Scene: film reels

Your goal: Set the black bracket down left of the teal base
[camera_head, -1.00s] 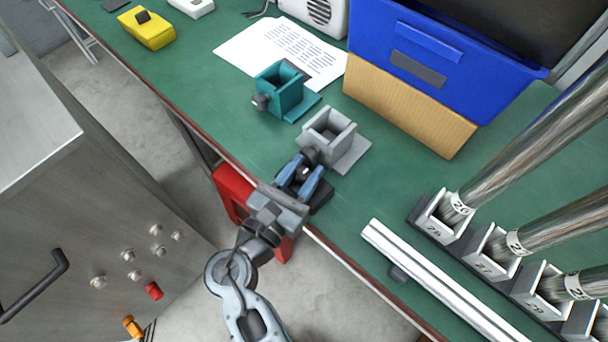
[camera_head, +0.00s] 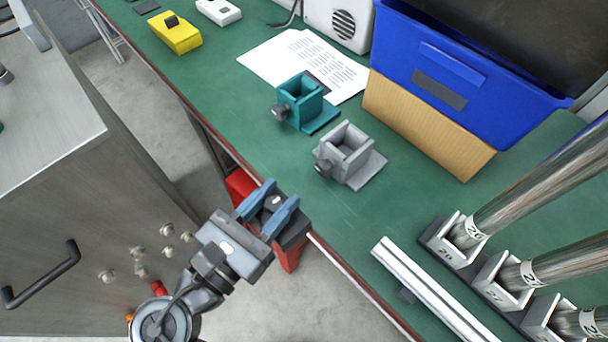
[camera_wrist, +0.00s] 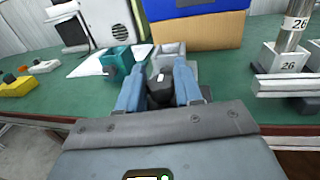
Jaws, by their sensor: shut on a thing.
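The teal base (camera_head: 303,103) stands upright on the green table, with a dark knob on its left side. A grey base (camera_head: 348,157) of the same kind stands to its right and nearer. My gripper (camera_head: 267,203) is at the table's front edge, short of the grey base, its blue fingers shut on the black bracket (camera_head: 291,229). The bracket shows below and between the fingers; the fingers hide part of it. In the wrist view the bracket (camera_wrist: 159,88) sits between the fingers, with the teal base (camera_wrist: 124,58) beyond it to the left.
A white printed sheet (camera_head: 289,57) lies behind the teal base. A yellow device (camera_head: 176,35) lies at the far left. A blue bin (camera_head: 455,90) and cardboard box stand behind right. White rails (camera_head: 425,289) and numbered holders are at right. The table left of the teal base is clear.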

